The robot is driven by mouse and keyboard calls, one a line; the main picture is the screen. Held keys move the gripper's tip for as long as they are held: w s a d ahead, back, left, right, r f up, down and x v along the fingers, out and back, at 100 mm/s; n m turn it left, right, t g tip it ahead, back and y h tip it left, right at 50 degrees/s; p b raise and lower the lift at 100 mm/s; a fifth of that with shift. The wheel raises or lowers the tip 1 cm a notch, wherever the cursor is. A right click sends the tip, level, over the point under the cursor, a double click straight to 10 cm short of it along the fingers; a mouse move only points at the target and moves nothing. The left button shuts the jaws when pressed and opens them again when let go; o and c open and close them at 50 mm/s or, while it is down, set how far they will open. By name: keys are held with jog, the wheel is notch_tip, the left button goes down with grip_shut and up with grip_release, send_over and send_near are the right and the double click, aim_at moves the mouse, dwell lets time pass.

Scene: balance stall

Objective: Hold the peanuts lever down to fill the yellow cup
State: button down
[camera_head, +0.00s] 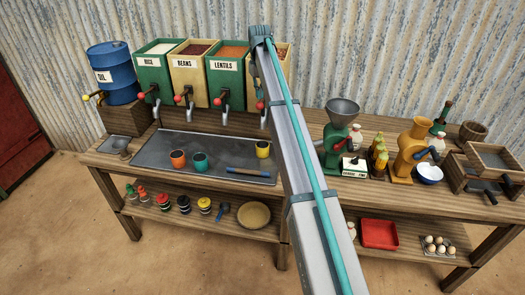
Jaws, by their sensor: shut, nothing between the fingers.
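The yellow cup (263,149) stands upright at the right end of the dark metal tray, with dark contents or a dark inside. A pale spout (264,118) hangs above it. The bin over this spout (286,49) is mostly hidden behind my arm, and no label shows. My gripper (260,104) shows only small and partly, hanging down at the bin's front, just above the spout. It is shut with nothing seen in it. Whether it touches the lever cannot be told.
Left of it are the lentils bin (228,63), beans bin (190,67) and rice bin (154,62), with red-knobbed levers. A green grinder (337,135) stands right.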

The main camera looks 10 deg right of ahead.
aim_at(260, 104)
dwell(0.3)
notch_tip(260, 104, down, 6)
jog(key=shift+f+b, duration=0.1)
jog(key=shift+b, duration=0.65)
jog(key=shift+r, duration=0.35)
dwell(2.2)
notch_tip(260, 104, up, 6)
jog(key=p, duration=0.3)
jog(key=shift+f, duration=0.25)
jog(key=shift+d, duration=0.1)
